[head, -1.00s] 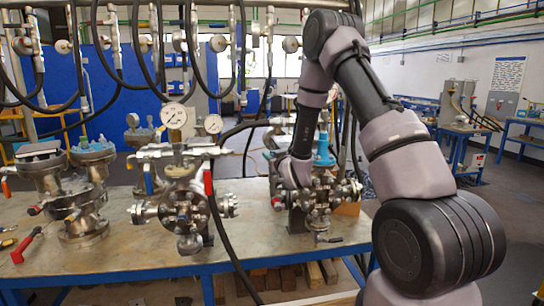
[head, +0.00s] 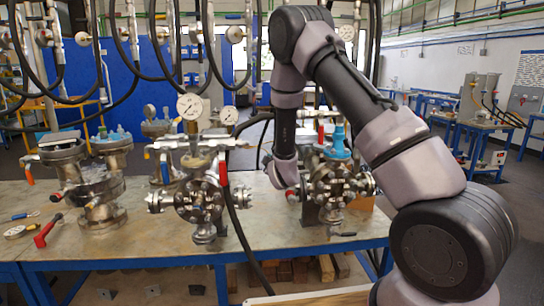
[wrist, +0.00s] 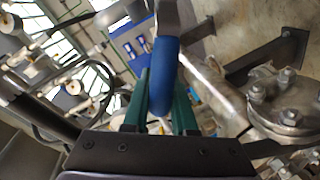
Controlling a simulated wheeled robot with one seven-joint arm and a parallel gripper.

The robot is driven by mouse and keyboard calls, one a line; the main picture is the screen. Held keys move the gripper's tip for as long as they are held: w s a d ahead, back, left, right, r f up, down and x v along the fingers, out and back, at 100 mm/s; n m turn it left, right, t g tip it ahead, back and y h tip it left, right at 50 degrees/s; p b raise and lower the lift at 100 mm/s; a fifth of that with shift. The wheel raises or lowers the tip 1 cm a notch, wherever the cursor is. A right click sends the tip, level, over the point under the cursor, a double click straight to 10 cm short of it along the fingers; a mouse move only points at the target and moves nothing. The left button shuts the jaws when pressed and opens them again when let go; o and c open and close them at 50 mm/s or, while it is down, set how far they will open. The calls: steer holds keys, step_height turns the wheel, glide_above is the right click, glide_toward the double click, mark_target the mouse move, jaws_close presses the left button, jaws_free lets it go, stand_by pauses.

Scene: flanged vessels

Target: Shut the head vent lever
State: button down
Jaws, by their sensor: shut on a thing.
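In the wrist view, a blue-sleeved lever (wrist: 166,58) on a grey metal arm runs between the green fingers of my gripper (wrist: 163,92). The gripper is shut on the blue sleeve. A bolted steel flange (wrist: 287,100) stands close by on the right. In the head view, my arm reaches down to the left and back of the right flanged vessel (head: 333,183), which has a blue cap (head: 340,141) on top. My fingers and the held lever are hidden there behind my arm and the vessel. Whether the lever is open or shut cannot be told.
A middle vessel (head: 203,195) carries gauges, a blue lever (head: 164,170) and a red lever (head: 223,172). Another vessel (head: 88,180) stands at left. Black hoses hang over the bench (head: 130,246). Loose tools lie at its left front. Bare bench shows between the vessels.

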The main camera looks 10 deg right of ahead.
steer(key=shift+a+f+n+h, duration=0.15)
steer(key=shift+f+n+h, duration=0.1)
steer(key=shift+f+n, duration=0.6)
steer(key=shift+a+f+n+h, duration=0.2)
steer(key=shift+f+n+h, duration=0.1)
steer(key=shift+f+n, duration=0.55)
steer(key=shift+a+f+n+h, duration=0.15)
steer(key=shift+f+n+h, duration=0.1)
steer(key=shift+f+n, duration=0.6)
steer(key=c, duration=0.7)
jaws_free()
steer(key=s, duration=0.3)
steer(key=s+r, duration=0.1)
steer(key=s, duration=0.3)
steer(key=s+r, duration=0.1)
steer(key=s, duration=0.2)
steer(key=shift+s+r, duration=0.1)
steer(key=shift+s, duration=0.25)
